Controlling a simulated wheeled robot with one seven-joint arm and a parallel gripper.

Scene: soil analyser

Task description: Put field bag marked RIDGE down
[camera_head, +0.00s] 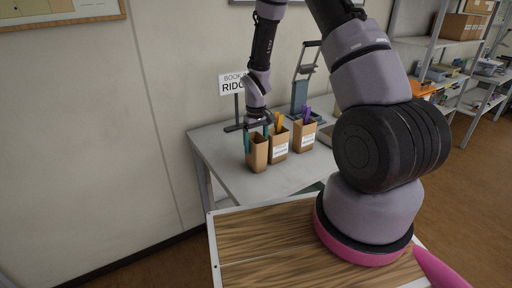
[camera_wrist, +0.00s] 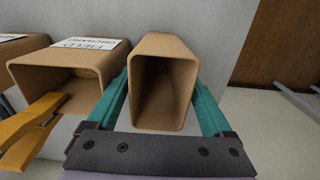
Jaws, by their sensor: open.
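A brown open-topped bag (camera_head: 257,155) stands on the grey table at the left end of a row of bags. My gripper (camera_head: 257,138) is over it, with one teal finger on each side. In the wrist view the bag (camera_wrist: 183,48) lies between the fingers of my gripper (camera_wrist: 161,88), and its inside looks empty. The fingers are open and very close to its sides; I cannot tell whether they touch. No label shows on this bag, so the RIDGE marking is not visible on it.
Next to it stands a labelled bag (camera_head: 279,153) with an orange pronged item (camera_wrist: 32,130). A third labelled bag (camera_head: 304,141) holds something purple. A grey stand with a handle (camera_head: 300,95) is behind. Bare grey table (camera_head: 235,180) lies in front. Shelves (camera_head: 440,45) stand right.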

